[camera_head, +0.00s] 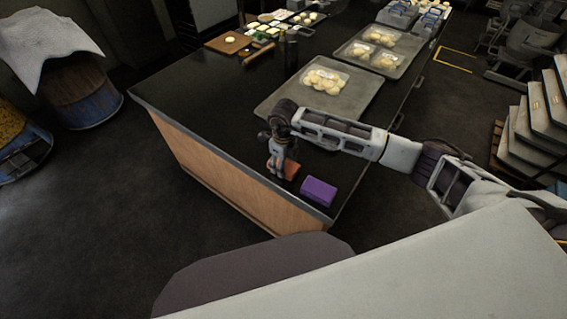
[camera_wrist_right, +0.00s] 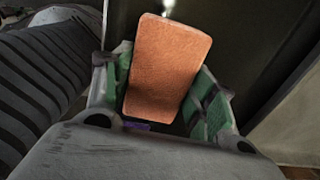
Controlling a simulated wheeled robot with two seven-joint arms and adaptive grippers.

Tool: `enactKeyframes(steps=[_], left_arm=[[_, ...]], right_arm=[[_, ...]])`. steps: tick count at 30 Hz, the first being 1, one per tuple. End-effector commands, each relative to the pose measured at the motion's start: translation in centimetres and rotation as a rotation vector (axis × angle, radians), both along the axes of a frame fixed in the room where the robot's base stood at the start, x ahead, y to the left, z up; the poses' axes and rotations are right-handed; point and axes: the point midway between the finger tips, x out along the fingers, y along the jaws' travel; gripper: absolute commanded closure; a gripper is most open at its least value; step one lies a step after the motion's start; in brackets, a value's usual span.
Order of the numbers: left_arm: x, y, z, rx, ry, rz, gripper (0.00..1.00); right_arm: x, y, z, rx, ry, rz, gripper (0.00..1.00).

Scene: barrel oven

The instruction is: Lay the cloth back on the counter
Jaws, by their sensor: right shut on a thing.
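The cloth (camera_head: 292,170) is a small orange-brown folded block. In the head view it shows beside and partly behind my right gripper (camera_head: 277,170), over the near end of the dark counter (camera_head: 215,95). In the right wrist view the cloth (camera_wrist_right: 168,65) sits between the green-padded fingers of my right gripper (camera_wrist_right: 163,80), which is shut on it. Whether the cloth touches the counter top or hangs just above it, I cannot tell. My left gripper is not in view.
A purple block (camera_head: 318,191) lies close to the cloth, near the counter's edge. A tray (camera_head: 275,103) of pale dough balls lies behind my right arm. A dark bottle (camera_head: 291,55) stands farther back. The counter's left part is clear.

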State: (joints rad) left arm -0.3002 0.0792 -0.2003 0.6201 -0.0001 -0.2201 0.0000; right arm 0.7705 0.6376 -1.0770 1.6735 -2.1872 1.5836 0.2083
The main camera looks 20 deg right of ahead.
Motion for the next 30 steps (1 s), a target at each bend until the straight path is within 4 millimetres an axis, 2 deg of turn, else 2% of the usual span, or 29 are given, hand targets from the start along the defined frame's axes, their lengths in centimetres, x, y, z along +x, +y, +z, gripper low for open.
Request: enactKeyframes(steps=[1, 6, 20, 26, 30], left_arm=[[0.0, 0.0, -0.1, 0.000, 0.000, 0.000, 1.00], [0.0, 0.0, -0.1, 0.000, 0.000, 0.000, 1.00], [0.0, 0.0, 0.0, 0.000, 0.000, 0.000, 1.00], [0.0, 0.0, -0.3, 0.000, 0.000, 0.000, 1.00], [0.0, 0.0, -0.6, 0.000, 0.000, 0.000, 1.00]], right_arm=[[0.0, 0.0, -0.1, 0.000, 0.000, 0.000, 0.41], [0.0, 0.0, 0.0, 0.000, 0.000, 0.000, 0.22], [0.0, 0.0, 0.2, 0.000, -0.001, 0.000, 0.22], [0.1, 0.0, 1.8, 0.000, -0.004, -0.001, 0.22], [0.1, -0.1, 3.5, 0.000, -0.003, 0.000, 0.22]])
